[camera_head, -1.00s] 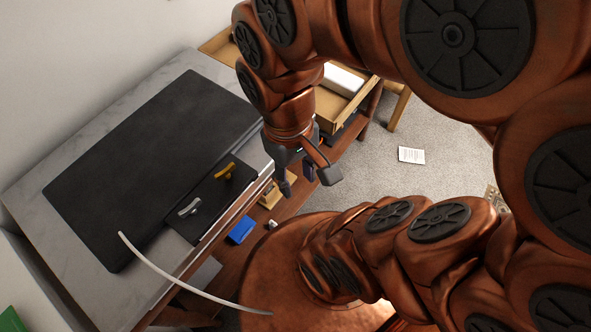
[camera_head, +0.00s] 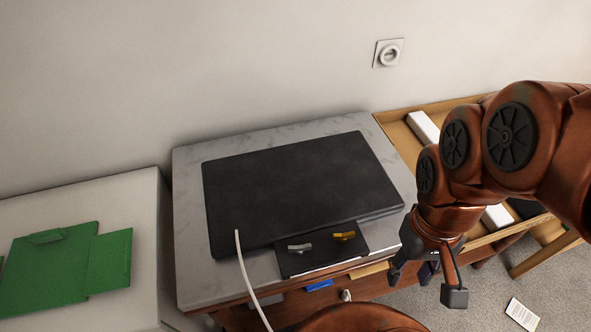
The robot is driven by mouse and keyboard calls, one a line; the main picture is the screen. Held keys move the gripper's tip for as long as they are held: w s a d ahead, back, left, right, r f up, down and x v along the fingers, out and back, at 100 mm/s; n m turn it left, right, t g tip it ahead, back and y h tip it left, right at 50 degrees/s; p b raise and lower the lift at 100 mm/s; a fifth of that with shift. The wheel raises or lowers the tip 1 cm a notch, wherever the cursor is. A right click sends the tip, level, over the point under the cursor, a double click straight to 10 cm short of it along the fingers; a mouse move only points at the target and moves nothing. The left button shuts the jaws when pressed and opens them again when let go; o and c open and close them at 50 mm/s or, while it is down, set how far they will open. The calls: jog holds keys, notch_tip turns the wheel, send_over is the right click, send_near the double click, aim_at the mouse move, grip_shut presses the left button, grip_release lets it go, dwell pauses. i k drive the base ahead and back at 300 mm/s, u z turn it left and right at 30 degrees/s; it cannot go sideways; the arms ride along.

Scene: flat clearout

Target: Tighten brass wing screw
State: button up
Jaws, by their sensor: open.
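The brass wing screw (camera_head: 344,236) stands on a small black plate (camera_head: 322,259) at the front edge of a large dark slab (camera_head: 300,188). A silver wing screw (camera_head: 300,248) sits to its left on the same plate. How far either screw is turned in cannot be told. My gripper (camera_head: 425,288) is open and empty, pointing down to the right of the plate, beyond the slab's front right corner. It is apart from both screws.
The slab lies on a grey marble top (camera_head: 192,240). A pale cable (camera_head: 250,280) hangs in front. Green folders (camera_head: 55,275) lie on a white surface at left. A wooden tray (camera_head: 400,130) with white boxes is at right. A wall socket (camera_head: 388,53) is behind.

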aim_at(342, 238)
jog(key=u, duration=2.75)
jog(key=k, duration=0.45)
jog(key=z, duration=0.35)
